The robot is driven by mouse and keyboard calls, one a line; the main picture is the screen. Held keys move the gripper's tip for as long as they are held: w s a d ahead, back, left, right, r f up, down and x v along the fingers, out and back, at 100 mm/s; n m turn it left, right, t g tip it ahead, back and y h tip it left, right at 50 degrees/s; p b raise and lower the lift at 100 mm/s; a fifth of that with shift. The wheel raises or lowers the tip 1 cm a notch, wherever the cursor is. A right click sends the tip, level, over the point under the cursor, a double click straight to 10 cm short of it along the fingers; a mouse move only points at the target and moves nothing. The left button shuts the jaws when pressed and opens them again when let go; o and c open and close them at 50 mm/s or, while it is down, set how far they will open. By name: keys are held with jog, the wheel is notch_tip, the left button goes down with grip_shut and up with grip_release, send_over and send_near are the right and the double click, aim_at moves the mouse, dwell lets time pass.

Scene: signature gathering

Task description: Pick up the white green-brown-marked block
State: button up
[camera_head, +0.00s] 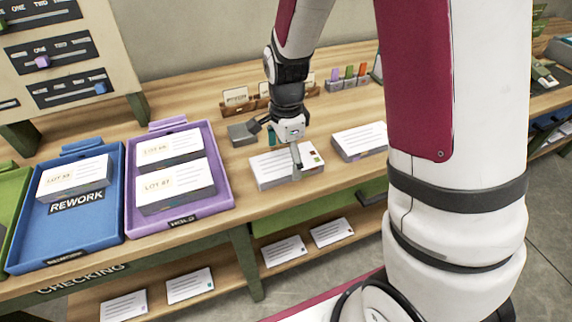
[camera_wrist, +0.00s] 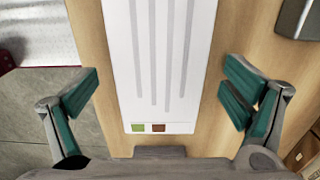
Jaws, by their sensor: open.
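The white block (camera_head: 272,171) with small coloured marks at its right end lies on the wooden table below my gripper (camera_head: 277,149) in the head view. In the wrist view the white block (camera_wrist: 165,60) runs lengthwise between my fingers, with grey lines on top and a green and a brown square at its near end. My gripper (camera_wrist: 160,92) is open, with one teal-padded finger on each side and a gap to the block on both sides. The block's far end is cut off in the wrist view.
Another white block (camera_head: 347,145) lies to the right. A purple tray (camera_head: 222,198) and a blue tray (camera_head: 100,235) hold labelled blocks at left. A grey block (camera_head: 240,134) and a card rack stand behind. More white blocks lie on the lower shelf (camera_head: 225,280).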

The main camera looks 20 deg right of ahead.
jog(key=shift+f, duration=0.2)
jog(key=c, duration=1.4)
jog(key=shift+r, duration=0.15)
jog(key=shift+c, duration=0.2)
